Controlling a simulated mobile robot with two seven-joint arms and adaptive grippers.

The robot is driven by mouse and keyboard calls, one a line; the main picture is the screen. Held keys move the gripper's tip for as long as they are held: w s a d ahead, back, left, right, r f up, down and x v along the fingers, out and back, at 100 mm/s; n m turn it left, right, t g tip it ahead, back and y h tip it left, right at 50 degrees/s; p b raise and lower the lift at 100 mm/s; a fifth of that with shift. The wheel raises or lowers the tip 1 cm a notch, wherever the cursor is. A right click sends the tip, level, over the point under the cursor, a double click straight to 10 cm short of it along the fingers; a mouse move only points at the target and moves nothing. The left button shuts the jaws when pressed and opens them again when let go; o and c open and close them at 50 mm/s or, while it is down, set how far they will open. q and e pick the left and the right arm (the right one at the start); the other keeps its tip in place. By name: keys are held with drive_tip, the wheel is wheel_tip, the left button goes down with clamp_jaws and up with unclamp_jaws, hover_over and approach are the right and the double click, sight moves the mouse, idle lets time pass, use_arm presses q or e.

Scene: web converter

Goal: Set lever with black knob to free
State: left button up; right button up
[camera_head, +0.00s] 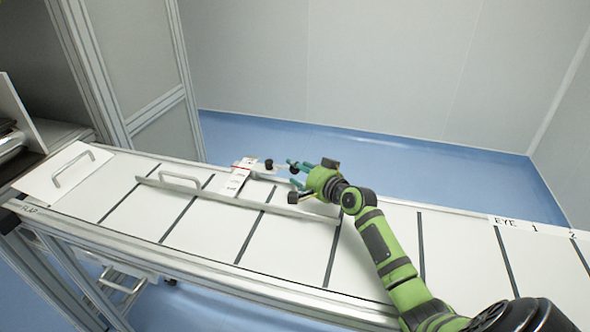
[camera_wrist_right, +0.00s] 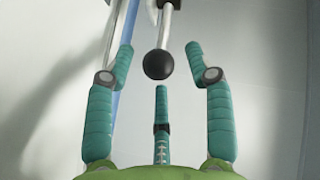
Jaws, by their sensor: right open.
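The lever's black knob (camera_wrist_right: 158,64) shows in the right wrist view, on the end of a metal rod (camera_wrist_right: 166,22). In the head view a small black knob (camera_head: 268,163) sits by a white label plate (camera_head: 236,180) at the table's far edge; the print on the plate is too small to read. My right gripper (camera_head: 293,174) is open with its teal fingers pointing left toward this knob. In the right wrist view the gripper (camera_wrist_right: 160,58) has the knob between its spread fingertips, with visible gaps on both sides. My left gripper is out of view.
A white plate with a handle (camera_head: 73,170) lies at the left. Grey cabinet panels (camera_head: 135,55) stand behind it.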

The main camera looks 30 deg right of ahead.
drive_tip(key=shift+x, duration=1.1)
clamp_jaws()
drive_tip(key=m+h+p, duration=0.1)
drive_tip(key=p, duration=0.2)
drive_tip(key=a+m+h+p, duration=0.1)
drive_tip(key=h+p, duration=0.1)
drive_tip(key=p, duration=0.2)
drive_tip(key=s+r+m+h+p, duration=0.1)
drive_tip(key=p, duration=0.3)
drive_tip(key=shift+a+m+h, duration=0.3)
drive_tip(key=shift+s+a+f+m+g+h+p, duration=0.1)
drive_tip(key=shift+a+f+m+g+h+p, duration=0.2)
drive_tip(key=shift+h+p, duration=0.35)
drive_tip(key=shift+s+a+f, duration=0.1)
drive_tip(key=shift+f, duration=0.05)
